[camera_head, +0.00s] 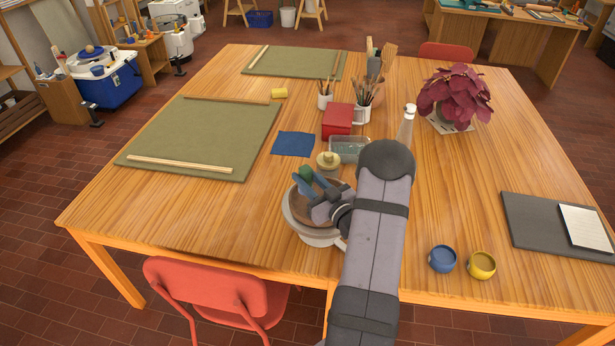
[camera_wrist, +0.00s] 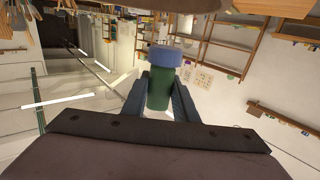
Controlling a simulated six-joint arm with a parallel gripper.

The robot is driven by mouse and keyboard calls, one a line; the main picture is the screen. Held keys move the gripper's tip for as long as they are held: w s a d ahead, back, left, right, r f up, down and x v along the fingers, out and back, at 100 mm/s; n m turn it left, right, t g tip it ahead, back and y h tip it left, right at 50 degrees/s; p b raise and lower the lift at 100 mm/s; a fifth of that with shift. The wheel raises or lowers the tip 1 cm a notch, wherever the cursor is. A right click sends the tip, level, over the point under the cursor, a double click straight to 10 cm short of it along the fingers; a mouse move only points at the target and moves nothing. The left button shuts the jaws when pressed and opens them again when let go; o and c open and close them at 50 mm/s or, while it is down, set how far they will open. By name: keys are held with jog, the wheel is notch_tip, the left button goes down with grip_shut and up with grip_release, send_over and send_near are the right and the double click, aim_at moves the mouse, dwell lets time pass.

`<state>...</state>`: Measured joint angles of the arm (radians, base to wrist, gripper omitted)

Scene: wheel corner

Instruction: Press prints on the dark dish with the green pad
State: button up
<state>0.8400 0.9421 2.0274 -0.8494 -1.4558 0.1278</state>
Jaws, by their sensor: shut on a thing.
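My gripper (camera_head: 305,184) is shut on the green pad (camera_head: 306,173), its blue fingers on either side. In the wrist view the pad shows as a green cylinder (camera_wrist: 159,90) with a blue-violet end (camera_wrist: 164,57) beyond the fingertips. The dark dish (camera_head: 297,207) is a brown bowl with a paler rim on a light round base, near the table's front edge. My gripper is tilted sideways over the dish and hides part of it. I cannot tell whether the pad touches the dish.
A lidded pot (camera_head: 328,161), a clear tray (camera_head: 349,148) and a blue cloth (camera_head: 293,144) lie behind the dish. A blue bowl (camera_head: 442,259) and a yellow bowl (camera_head: 481,265) stand to the right. A red chair (camera_head: 215,285) is at the front left.

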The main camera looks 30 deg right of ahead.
jog(key=shift+f+b, duration=1.85)
jog(key=shift+f, duration=1.05)
jog(key=shift+f+b, duration=0.55)
jog(key=shift+f, duration=0.05)
jog(key=shift+r, duration=0.1)
jog(key=shift+r+p, duration=2.45)
jog(key=shift+r, duration=1.05)
